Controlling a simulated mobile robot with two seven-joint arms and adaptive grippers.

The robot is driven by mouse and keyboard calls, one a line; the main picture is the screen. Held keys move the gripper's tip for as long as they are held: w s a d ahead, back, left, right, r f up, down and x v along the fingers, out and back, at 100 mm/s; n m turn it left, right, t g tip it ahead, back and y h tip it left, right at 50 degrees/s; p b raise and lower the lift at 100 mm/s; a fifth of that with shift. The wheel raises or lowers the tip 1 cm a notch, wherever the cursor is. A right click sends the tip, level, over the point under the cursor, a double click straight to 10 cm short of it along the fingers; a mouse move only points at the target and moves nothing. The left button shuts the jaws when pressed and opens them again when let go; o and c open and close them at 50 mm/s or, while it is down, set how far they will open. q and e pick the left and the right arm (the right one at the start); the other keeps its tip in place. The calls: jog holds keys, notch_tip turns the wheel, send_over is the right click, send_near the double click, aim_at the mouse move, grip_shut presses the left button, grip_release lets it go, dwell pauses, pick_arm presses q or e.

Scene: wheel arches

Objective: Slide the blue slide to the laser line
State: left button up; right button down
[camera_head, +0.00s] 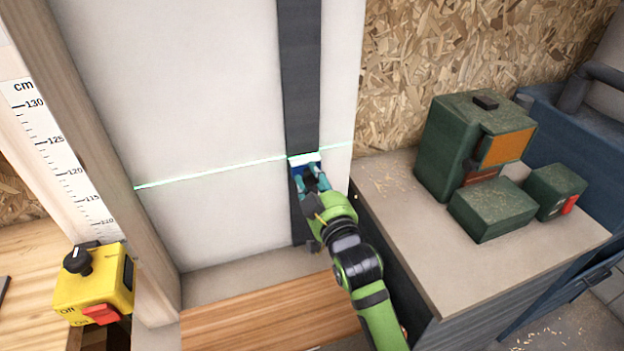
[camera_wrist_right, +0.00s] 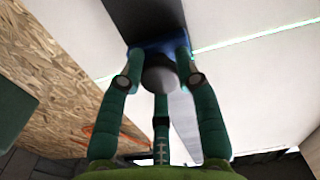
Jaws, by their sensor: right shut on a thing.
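The blue slide (camera_head: 297,170) sits on a dark vertical rail (camera_head: 300,80) on the white panel. It has a bright white upper edge, and my gripper hides much of the rest. The green laser line (camera_head: 210,173) runs across the panel, rising to the right, and meets the slide about at that edge. My right gripper (camera_head: 316,182) is at the slide from below. In the wrist view its fingers are shut around a grey knob (camera_wrist_right: 160,76) on the slide (camera_wrist_right: 152,46). The laser line (camera_wrist_right: 245,40) shows there on both sides of the slide. My left gripper is not in view.
A cabinet (camera_head: 400,220) with green machines (camera_head: 465,150) stands to the right. A yellow switch box (camera_head: 95,285) and a centimetre scale (camera_head: 50,150) are at the left. A wooden board (camera_head: 265,315) lies below the panel. The rail above the slide is clear.

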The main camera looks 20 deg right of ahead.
jog(key=c, duration=0.9)
grip_release()
jog(key=shift+o, duration=0.2)
jog(key=shift+s+f, duration=0.1)
jog(key=shift+s, duration=0.05)
jog(key=s, duration=1.1)
jog(key=shift+s+d, duration=0.25)
jog(key=shift+s, duration=0.15)
